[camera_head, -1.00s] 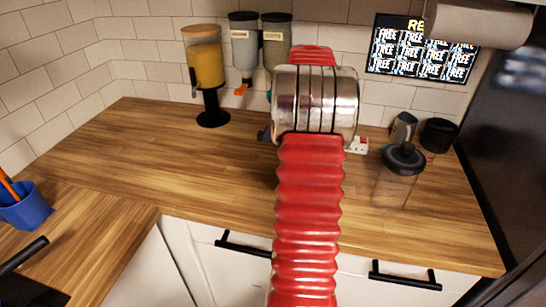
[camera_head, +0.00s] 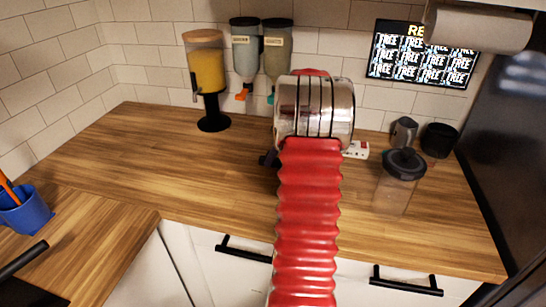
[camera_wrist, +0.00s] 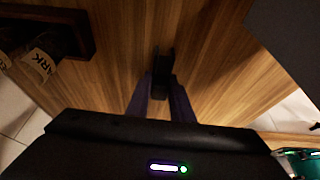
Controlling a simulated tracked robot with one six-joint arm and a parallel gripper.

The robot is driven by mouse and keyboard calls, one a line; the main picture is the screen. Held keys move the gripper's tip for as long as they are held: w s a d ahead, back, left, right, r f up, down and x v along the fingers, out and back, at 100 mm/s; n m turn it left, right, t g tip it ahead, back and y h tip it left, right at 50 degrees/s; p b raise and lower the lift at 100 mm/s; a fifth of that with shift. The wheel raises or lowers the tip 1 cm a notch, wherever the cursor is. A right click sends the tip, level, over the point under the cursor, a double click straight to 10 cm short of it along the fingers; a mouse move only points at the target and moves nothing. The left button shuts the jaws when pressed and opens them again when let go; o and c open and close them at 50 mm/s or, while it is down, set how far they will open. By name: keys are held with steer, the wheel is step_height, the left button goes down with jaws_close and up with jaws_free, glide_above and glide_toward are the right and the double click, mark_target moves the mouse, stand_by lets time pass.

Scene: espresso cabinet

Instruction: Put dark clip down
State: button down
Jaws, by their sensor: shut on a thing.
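The dark clip (camera_wrist: 163,72) shows in the wrist view as a small black piece between the tips of my gripper (camera_wrist: 161,90). My gripper is shut on it, over or at the wooden counter (camera_wrist: 118,45); I cannot tell whether the clip touches the wood. In the head view my red and silver arm hides the clip and most of the gripper. Only a small dark part shows left of the silver joint, low over the counter (camera_head: 130,160).
Dispensers stand at the back wall, one with yellow contents (camera_head: 206,68). A clear lidded jar (camera_head: 398,185) and a black cup (camera_head: 438,138) stand at the right. A white power strip (camera_head: 356,150) lies behind my arm. A blue cup (camera_head: 25,212) is at left.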

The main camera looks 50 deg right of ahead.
steer(key=shift+f, duration=0.3)
steer(key=shift+f, duration=0.1)
steer(key=c, duration=1.6)
jaws_free()
steer(key=shift+o, duration=0.2)
steer(key=v, duration=1.2)
steer(key=shift+s, duration=0.15)
